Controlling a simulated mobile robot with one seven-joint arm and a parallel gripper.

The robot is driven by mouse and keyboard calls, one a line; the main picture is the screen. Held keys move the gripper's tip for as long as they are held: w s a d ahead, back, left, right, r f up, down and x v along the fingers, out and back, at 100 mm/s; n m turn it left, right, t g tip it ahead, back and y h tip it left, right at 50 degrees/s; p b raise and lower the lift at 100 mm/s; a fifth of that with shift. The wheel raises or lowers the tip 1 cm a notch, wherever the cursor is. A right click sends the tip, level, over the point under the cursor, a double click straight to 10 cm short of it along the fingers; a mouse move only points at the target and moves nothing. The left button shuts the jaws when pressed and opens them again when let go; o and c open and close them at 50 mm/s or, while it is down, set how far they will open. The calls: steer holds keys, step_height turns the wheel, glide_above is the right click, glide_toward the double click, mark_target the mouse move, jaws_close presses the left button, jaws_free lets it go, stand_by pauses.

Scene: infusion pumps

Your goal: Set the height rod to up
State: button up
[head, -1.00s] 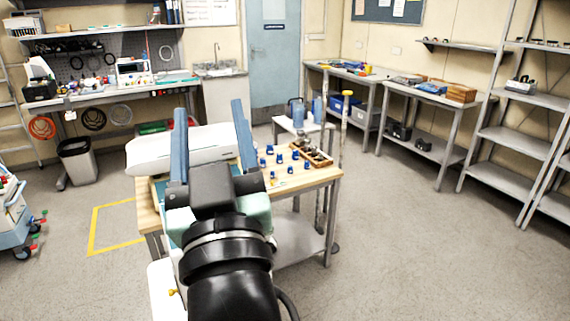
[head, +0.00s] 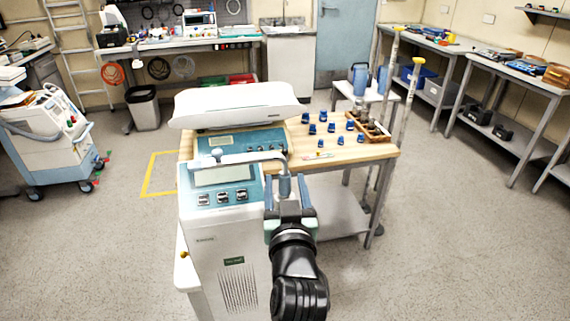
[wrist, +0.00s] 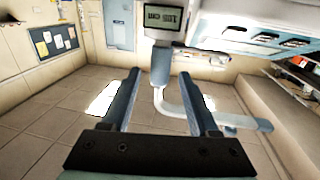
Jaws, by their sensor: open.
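The height rod shows in the head view as a pale bent bar (head: 235,157) running from the top of a white and teal column unit (head: 206,240) to a grey-blue sleeve (head: 285,185). The wrist view shows the bent white bar (wrist: 178,111) and the blue-grey sleeve (wrist: 160,66), with a small display (wrist: 164,22) reading a figure in cm just beyond. My gripper (head: 290,190) is open at the sleeve. In the wrist view its fingers (wrist: 159,76) stand either side of the sleeve, with gaps showing. Whether the sleeve is fully between the fingertips is hard to tell.
A wooden-topped table (head: 375,152) behind holds a white tray scale (head: 240,106) and several small blue items. Two yellow-topped poles (head: 405,95) stand at its right. A white cart (head: 50,135) is at left. Floor at right is clear.

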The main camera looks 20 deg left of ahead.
steer(key=shift+x, duration=2.8)
steer(key=shift+c, duration=0.3)
jaws_close()
